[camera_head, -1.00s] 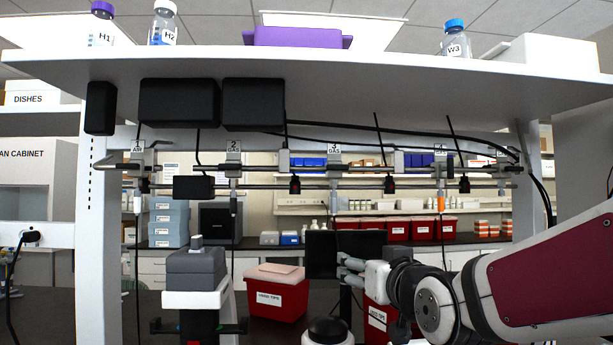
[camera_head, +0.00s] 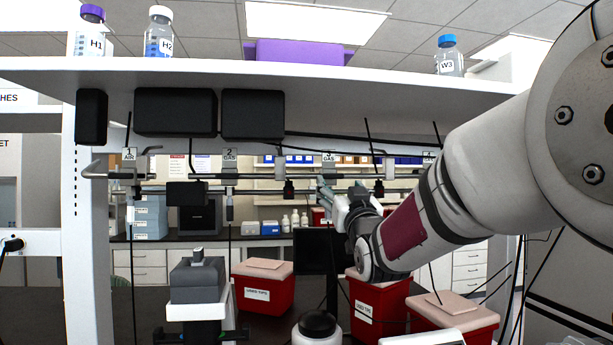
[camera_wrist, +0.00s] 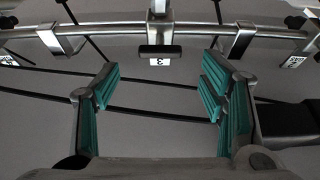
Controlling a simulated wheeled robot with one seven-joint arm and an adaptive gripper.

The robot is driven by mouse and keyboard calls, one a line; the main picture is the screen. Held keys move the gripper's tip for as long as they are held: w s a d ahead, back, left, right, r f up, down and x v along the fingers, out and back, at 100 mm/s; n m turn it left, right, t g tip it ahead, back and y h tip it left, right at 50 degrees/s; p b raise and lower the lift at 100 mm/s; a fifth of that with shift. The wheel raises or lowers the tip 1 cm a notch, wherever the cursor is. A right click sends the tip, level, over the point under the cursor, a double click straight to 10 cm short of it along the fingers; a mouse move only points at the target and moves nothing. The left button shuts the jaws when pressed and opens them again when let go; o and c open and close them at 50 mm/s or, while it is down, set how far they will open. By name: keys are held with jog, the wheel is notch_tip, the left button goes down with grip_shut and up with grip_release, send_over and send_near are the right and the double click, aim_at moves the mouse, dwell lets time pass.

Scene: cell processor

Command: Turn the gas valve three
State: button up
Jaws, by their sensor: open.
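The label of gas valve three (camera_head: 329,156) hangs on the rail under the shelf in the head view. My gripper (camera_head: 325,189) is just below that label, and the arm partly hides the valve there. In the wrist view, valve three's dark handle (camera_wrist: 160,50) lies crosswise below the metal pipe, with its "3" label behind it. My gripper (camera_wrist: 160,88) is open, with its green-padded fingers spread to either side of the handle's line. The handle sits a little beyond the fingertips, and nothing is held.
The valve two label (camera_head: 230,155) and valve one label (camera_head: 130,155) are along the rail to the left. Other valve fittings flank valve three in the wrist view. The white shelf (camera_head: 300,75) overhangs the rail. Red tip bins (camera_head: 262,290) stand on the dark bench below.

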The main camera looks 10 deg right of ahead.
aim_at(334, 177)
jog(key=x, duration=0.6)
jog(key=shift+p, duration=0.35)
jog(key=c, duration=1.2)
